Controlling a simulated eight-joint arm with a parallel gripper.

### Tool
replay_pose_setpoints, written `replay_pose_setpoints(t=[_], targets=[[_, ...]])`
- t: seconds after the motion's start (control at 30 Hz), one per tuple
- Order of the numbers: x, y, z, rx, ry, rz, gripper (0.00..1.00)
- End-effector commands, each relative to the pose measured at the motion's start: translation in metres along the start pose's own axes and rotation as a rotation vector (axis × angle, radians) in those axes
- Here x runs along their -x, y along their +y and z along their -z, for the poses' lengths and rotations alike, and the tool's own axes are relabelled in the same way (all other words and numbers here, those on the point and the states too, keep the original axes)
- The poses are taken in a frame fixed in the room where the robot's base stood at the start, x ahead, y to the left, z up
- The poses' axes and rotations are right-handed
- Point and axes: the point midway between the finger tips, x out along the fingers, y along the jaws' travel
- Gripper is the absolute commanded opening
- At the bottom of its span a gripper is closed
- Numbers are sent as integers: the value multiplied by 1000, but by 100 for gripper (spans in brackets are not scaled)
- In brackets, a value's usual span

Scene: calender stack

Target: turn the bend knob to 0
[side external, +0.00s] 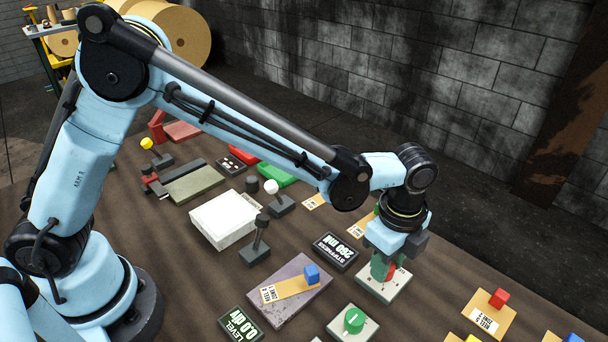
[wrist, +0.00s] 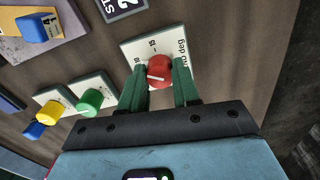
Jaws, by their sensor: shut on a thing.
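A red knob (side external: 392,271) with a white pointer line stands on a pale scale plate at the right. It also shows in the wrist view (wrist: 159,70), where the plate (wrist: 137,50) carries numbers and a partly hidden label that seems to begin "gap". My gripper (wrist: 160,77) has its green fingers on both sides of this knob and is shut on it. In the side external view, my gripper (side external: 384,263) points down over the plate. A green knob (side external: 354,320) stands on its own plate nearby. I cannot read which knob is labelled bend.
A yellow knob (wrist: 55,110) is beside the green one in the wrist view. A display reading LEVEL 0.0 div (side external: 241,324) and a stiffness display (side external: 335,252) lie left.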

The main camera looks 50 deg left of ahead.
Motion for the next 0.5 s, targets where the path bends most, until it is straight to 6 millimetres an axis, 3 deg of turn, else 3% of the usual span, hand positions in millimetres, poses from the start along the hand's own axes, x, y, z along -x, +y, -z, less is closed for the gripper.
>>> replay_pose_setpoints(t=[0.5], targets=[[0, 0, 0, 489, -1, 0, 1]])
